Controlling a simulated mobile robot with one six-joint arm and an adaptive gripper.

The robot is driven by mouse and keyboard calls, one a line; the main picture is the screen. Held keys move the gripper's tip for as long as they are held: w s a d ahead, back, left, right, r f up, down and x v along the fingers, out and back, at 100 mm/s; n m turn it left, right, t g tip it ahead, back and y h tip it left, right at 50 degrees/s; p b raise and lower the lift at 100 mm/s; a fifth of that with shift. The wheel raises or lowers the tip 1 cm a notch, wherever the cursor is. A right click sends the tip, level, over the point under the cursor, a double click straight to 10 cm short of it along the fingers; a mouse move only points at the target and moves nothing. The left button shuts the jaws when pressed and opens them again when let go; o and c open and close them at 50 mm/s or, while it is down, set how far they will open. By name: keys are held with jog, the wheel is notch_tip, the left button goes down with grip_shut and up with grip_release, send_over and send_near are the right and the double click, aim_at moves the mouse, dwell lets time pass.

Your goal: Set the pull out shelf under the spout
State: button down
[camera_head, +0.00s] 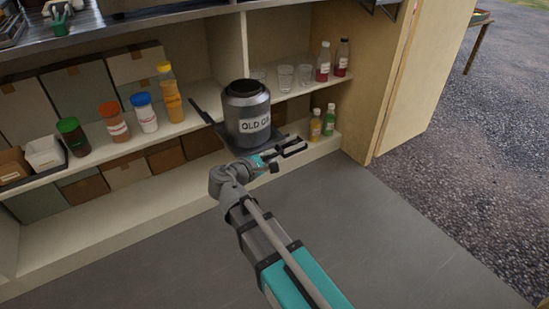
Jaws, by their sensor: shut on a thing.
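The dark pull out shelf (218,122) juts out from the lower cupboard in the middle of the view. A dark grey canister (246,97) with a white label starting "OLD" stands upright on it. My gripper (292,147) is at the shelf's front right edge, shut on the shelf. The exact contact is small and partly hidden by the gripper. I cannot make out a spout for certain in this view.
Jars (115,120) and a bottle (170,92) stand left of the canister, with glasses (285,76) and red bottles (323,62) to its right. Small bottles (329,120) stand lower right. An open door panel (425,80) bounds the right. The grey floor (400,230) in front is clear.

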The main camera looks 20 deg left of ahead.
jog(key=w+a, duration=0.3)
jog(key=a, duration=0.1)
jog(key=w+a, duration=0.3)
jog(key=shift+w+a, duration=0.3)
jog(key=shift+a, duration=0.05)
jog(key=c, duration=0.7)
grip_release()
